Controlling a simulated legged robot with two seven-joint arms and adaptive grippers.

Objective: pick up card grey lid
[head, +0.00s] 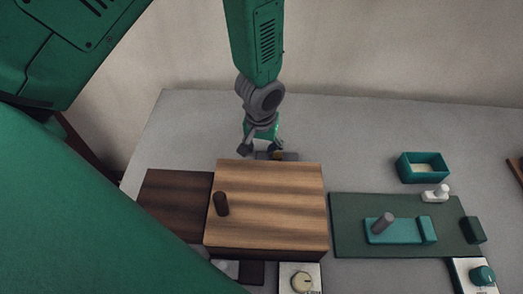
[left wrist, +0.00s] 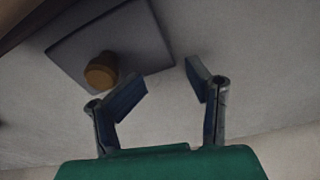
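The grey lid (left wrist: 130,38) is a flat square plate with a round brown knob (left wrist: 102,70), seen in the left wrist view at the upper left. In the head view the lid (head: 291,156) is mostly hidden behind the wooden box, with a little of its grey and brown knob showing. My left gripper (head: 260,150) points down just behind the box, near the lid. In the left wrist view the left gripper (left wrist: 167,78) is open with nothing between its fingers, and the knob lies to the left of them. My right gripper is not in view.
A large wooden box (head: 268,195) with a dark peg (head: 221,203) stands in front of the left gripper. A dark wooden board (head: 172,195) lies left of it. At right are a green mat (head: 348,217), a teal block (head: 390,234) and a teal tray (head: 401,169).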

